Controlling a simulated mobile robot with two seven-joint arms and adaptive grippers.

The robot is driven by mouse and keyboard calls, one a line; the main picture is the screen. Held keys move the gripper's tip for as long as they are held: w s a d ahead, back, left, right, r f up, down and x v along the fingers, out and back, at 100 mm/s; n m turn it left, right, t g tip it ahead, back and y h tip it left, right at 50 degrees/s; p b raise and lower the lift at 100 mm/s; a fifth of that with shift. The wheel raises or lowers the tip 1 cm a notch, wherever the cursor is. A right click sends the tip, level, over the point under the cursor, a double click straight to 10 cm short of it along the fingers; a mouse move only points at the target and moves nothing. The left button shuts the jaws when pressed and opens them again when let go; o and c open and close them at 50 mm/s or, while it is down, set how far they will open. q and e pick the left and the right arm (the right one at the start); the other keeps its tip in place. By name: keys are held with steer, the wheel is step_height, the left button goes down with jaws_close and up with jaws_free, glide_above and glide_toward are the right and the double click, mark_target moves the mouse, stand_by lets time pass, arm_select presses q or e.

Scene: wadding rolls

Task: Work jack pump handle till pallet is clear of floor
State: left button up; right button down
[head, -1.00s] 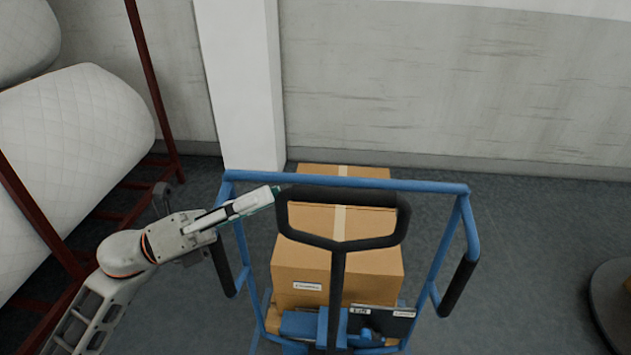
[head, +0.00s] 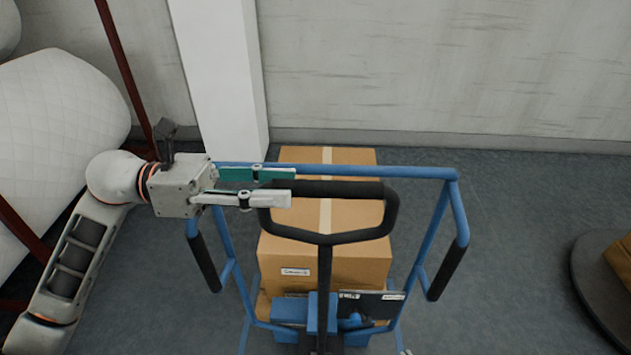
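The pallet jack's pump handle (head: 325,238) is a black loop on a dark shaft, standing upright in front of the boxes. My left gripper (head: 291,187) is at the loop's upper left corner, its fingers apart, one on the far side and one on the near side of the top bar. I cannot tell whether the fingers touch the bar. The jack's blue body (head: 322,315) shows at the bottom. The pallet is hidden under the load, so its gap to the floor cannot be seen. My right gripper is not in view.
A blue tube frame (head: 400,172) with black side grips surrounds the handle. Cardboard boxes (head: 345,258) stand behind it. White quilted rolls (head: 55,150) lie on a dark red rack at left. A round dark platform (head: 600,290) is at right. Floor between is clear.

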mark_target(311, 188)
arm_select(q)
steer(key=d+p, duration=0.1)
steer(key=d, duration=0.3)
steer(key=shift+r, duration=0.15)
steer(key=shift+d, duration=0.8)
jaws_close()
